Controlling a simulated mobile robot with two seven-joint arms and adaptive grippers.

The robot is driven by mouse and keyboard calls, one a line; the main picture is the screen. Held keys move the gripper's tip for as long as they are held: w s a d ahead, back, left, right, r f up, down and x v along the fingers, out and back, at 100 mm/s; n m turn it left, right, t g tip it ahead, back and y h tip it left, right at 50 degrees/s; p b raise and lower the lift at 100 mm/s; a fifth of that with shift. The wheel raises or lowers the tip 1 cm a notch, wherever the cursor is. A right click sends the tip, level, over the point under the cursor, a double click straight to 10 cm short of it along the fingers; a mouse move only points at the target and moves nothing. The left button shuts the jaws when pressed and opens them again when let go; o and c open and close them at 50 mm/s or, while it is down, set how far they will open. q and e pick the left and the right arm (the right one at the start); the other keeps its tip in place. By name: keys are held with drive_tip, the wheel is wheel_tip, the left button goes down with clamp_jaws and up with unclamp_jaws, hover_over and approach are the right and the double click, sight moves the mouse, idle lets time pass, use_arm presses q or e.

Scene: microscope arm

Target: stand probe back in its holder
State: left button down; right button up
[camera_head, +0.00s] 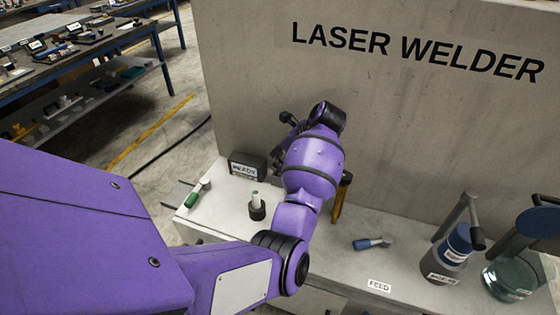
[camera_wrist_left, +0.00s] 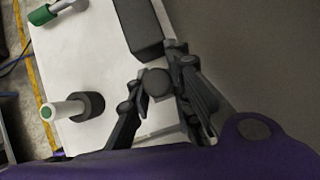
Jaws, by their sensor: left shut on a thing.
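My left gripper (camera_head: 283,137) is at the back of the bench, below the wall sign, partly hidden by my purple arm. In the left wrist view my gripper (camera_wrist_left: 160,88) is shut on a dark round-ended thing (camera_wrist_left: 157,82), seen end-on. It may be the probe; its length is hidden. A white cylinder with a green ring (camera_head: 256,198) stands in a dark round holder (camera_head: 257,212) on the bench. They also show in the left wrist view, the cylinder (camera_wrist_left: 62,110) in its holder (camera_wrist_left: 92,106). My right gripper is not in view.
A dark box (camera_head: 247,168) with a display stands beside a green-handled tool (camera_head: 197,194). An orange post (camera_head: 342,198) shows behind my arm. A blue-handled tool (camera_head: 372,243) lies right of it. Jars stand at the right. The concrete wall (camera_head: 400,130) bounds the bench behind.

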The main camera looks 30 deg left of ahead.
use_arm(q)
drive_tip(key=c, duration=2)
unclamp_jaws()
drive_tip(key=shift+a+f, duration=0.1)
drive_tip(key=shift+f, duration=0.2)
drive_tip(key=shift+c, duration=0.2)
drive_tip(key=o, duration=0.5)
drive_tip(key=shift+r, duration=0.1)
drive_tip(key=shift+c, duration=0.2)
drive_tip(key=shift+r, duration=0.25)
drive_tip(key=v, duration=1.2)
drive_tip(key=shift+f, duration=0.1)
